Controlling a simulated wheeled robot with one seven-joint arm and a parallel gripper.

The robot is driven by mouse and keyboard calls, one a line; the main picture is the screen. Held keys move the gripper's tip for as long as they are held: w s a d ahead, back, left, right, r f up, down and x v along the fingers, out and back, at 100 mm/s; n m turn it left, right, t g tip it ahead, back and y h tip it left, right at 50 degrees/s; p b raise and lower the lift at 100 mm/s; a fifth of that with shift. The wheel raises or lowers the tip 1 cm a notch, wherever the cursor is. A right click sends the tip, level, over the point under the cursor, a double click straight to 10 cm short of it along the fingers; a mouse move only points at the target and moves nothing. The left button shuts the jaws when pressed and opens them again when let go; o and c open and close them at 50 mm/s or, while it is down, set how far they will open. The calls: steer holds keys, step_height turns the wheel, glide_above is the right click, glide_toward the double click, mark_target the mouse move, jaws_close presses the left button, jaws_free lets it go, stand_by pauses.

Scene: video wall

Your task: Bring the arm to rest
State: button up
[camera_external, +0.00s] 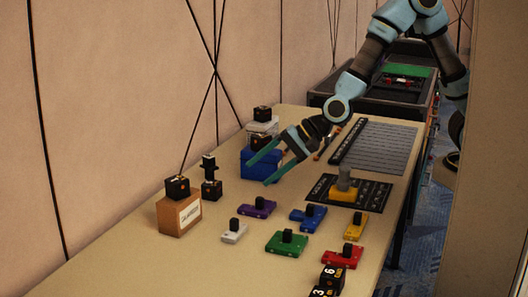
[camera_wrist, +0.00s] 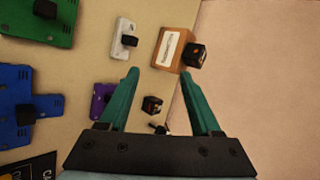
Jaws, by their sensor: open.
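My gripper (camera_external: 265,167) is in the external view above the table (camera_external: 147,262), near its left side. Its two teal fingers are spread apart with nothing between them that they touch. In the wrist view my gripper (camera_wrist: 161,78) points towards a cardboard box (camera_wrist: 167,50) and a small black cube. The fingers are clear of the box. My arm reaches in from the upper right of the external view and is bent at the elbow.
Coloured blocks with black knobs, such as a green one (camera_external: 286,243) and a purple one (camera_external: 256,207), stand on the table. The cardboard box (camera_external: 179,214) is at left. A blue bin (camera_external: 259,164) stands close behind my gripper. A grey panel (camera_external: 375,146) lies at right.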

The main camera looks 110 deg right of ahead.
steer(key=s+a+r+n+g+y+p, duration=0.1)
steer(key=s+a+n+g, duration=0.3)
steer(key=s+n, duration=0.7)
steer(key=s+a+r+n+g+y+p, duration=0.1)
steer(key=s+a+n+g+p, duration=0.3)
steer(key=s+n, duration=0.6)
steer(key=s+a+y, duration=0.1)
steer(key=s, duration=0.4)
steer(key=shift+s+a+n, duration=0.2)
steer(key=shift+a+n, duration=0.2)
